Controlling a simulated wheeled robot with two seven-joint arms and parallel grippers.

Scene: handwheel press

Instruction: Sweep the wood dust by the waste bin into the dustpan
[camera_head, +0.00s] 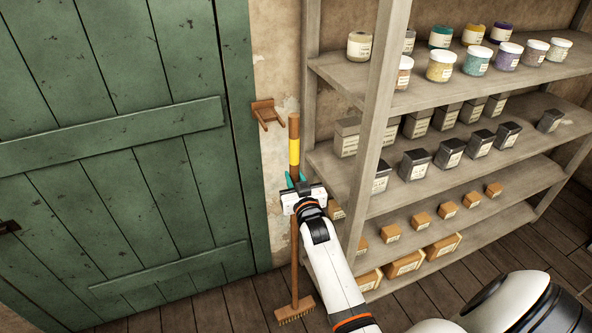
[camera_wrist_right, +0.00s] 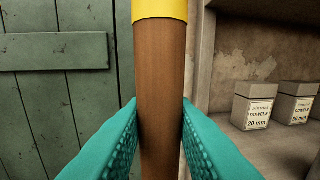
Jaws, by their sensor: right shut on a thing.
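A broom (camera_head: 295,250) with a wooden handle stands upright in front of the wall, between the green door and the shelf. Its bristle head (camera_head: 296,311) is down at the floor, and a yellow band (camera_head: 294,151) marks the upper handle. My right gripper (camera_head: 295,182) is shut on the handle below the yellow band. In the right wrist view the teal fingers press on both sides of the brown handle (camera_wrist_right: 159,85). My left gripper is not in view. No wood dust, waste bin or dustpan shows in these views.
A wooden wall hook (camera_head: 266,112) is just left of the handle's top. The green door (camera_head: 130,140) is on the left. A shelf unit (camera_head: 376,120) with jars, tins and small boxes stands close on the right. Bare plank floor (camera_head: 230,308) shows at the bottom.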

